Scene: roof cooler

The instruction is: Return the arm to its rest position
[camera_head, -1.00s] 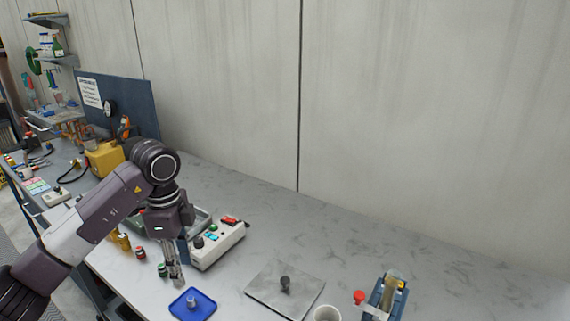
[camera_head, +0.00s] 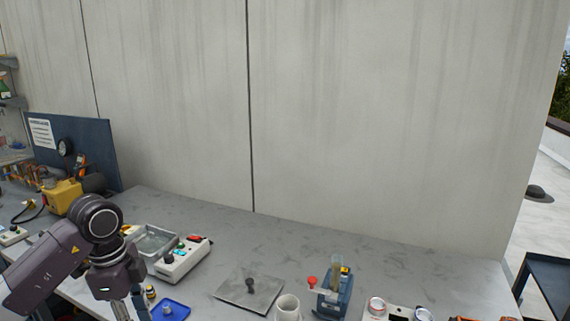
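My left arm comes in from the left in the head view, bent over the left part of the grey workbench (camera_head: 225,232). My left gripper (camera_head: 122,310) hangs down from its wrist at the bottom edge, left of the blue tray (camera_head: 180,309). Its fingertips are cut off by the frame, so its opening does not show. My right arm and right gripper are not in view.
Near the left arm are a white control box (camera_head: 184,262), a metal pan (camera_head: 155,242) and a yellow device (camera_head: 62,196). A grey plate with a knob (camera_head: 240,296), a white cup (camera_head: 288,306) and a blue fixture (camera_head: 337,294) stand further right. The bench's back middle is clear.

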